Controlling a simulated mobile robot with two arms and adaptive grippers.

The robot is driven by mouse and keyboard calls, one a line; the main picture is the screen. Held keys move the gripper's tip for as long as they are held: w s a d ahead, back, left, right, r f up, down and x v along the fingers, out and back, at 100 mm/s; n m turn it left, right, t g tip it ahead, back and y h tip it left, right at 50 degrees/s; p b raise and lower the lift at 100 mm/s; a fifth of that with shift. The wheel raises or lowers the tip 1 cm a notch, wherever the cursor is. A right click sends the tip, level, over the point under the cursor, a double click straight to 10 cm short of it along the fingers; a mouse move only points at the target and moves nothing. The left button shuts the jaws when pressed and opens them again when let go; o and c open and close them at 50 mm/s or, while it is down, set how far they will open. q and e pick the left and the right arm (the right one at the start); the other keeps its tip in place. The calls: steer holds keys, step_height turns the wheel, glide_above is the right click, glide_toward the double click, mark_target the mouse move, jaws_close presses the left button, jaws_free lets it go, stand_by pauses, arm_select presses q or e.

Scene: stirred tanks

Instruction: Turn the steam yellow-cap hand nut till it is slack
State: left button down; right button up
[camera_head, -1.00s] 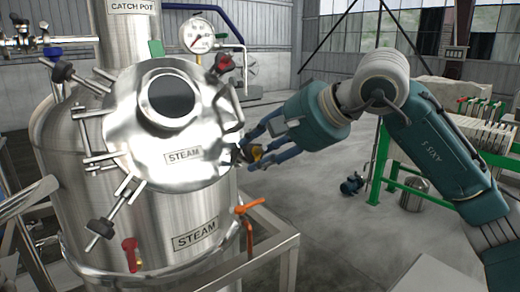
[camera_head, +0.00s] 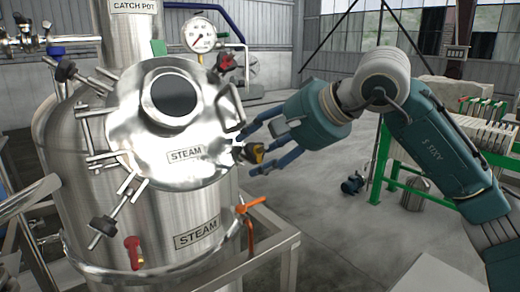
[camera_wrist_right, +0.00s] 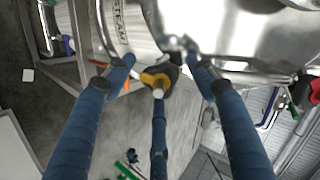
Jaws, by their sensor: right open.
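The steam tank's round lid (camera_head: 172,125) has a dark round window and a STEAM label. The yellow-cap hand nut (camera_head: 254,152) sits at the lid's right edge. My right gripper (camera_head: 254,148) is open, with its blue fingers spread around this nut. In the right wrist view the nut (camera_wrist_right: 157,80) shows yellow and black between the fingertips, with a finger on each side and a third below. I cannot tell whether any finger touches it. My left gripper is out of view.
A red-knobbed nut (camera_head: 224,62) is at the lid's upper right, and black-knobbed nuts (camera_head: 103,227) are on its left side. An orange-handled valve (camera_head: 252,205) lies below the gripper. A pressure gauge (camera_head: 199,35) stands behind.

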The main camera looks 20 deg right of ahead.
steer(key=v, duration=1.2)
